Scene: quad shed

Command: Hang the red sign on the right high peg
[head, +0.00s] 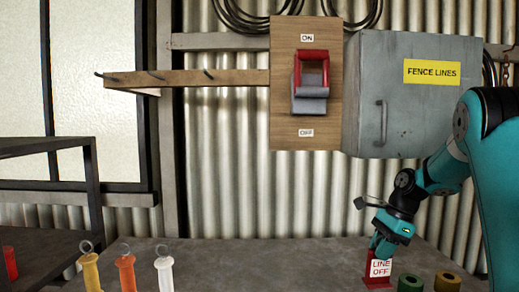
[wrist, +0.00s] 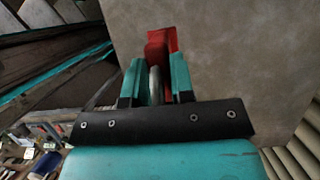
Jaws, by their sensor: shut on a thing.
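The red sign (head: 380,268), with a white "LINE OFF" label, is upright at the bench's back right, in a red base or holder. My gripper (head: 381,246) points down at its top. In the wrist view, my gripper (wrist: 157,80) has its teal fingers closed around a grey rod-like part, with the red sign (wrist: 162,40) just beyond.
A wooden switch board with a red lever (head: 311,68) and a grey cabinet (head: 402,110) are on the wall. Green (head: 410,283) and yellow (head: 447,282) rolls sit right of the sign. White (head: 164,272), orange (head: 126,272) and yellow (head: 91,272) ringed pieces stand at front left.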

